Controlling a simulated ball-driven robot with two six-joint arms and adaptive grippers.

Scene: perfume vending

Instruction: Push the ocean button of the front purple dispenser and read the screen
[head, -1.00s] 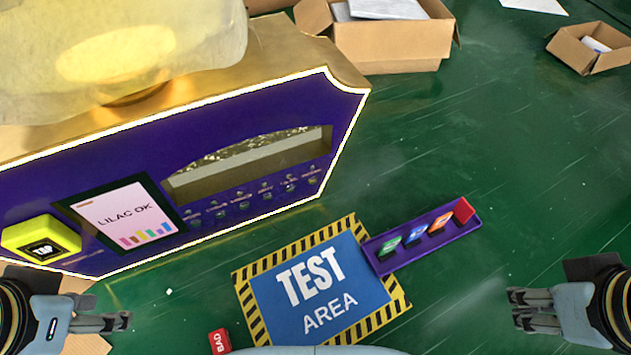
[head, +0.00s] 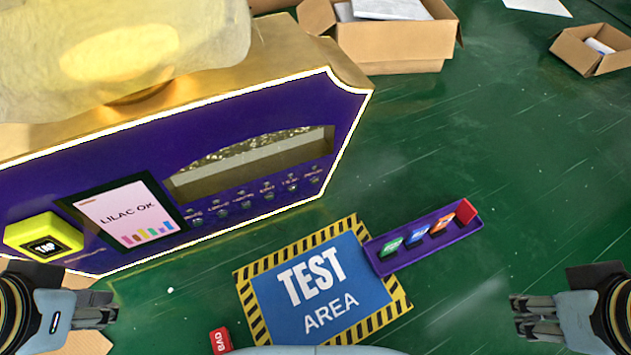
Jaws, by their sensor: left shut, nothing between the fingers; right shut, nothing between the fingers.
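The purple dispenser (head: 110,190) with gold top and lit white edge fills the left of the head view. Its screen (head: 124,212) reads "LILAC OK" above several coloured bars. A row of small buttons (head: 255,195) runs under the bottle window; their labels are too small to read, so I cannot tell which is ocean. A yellow TAP block (head: 43,236) sits left of the screen. My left gripper (head: 108,310) is shut and empty at the lower left, below the dispenser. My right gripper (head: 520,314) is shut and empty at the lower right, away from the dispenser.
A blue TEST AREA mat (head: 320,290) lies on the green floor. A purple tray (head: 460,236) with several coloured tags lies beside it, and a red BAD block (head: 221,341) at its lower left. Open cardboard boxes (head: 410,52) (head: 588,55) stand at the back. The right floor is clear.

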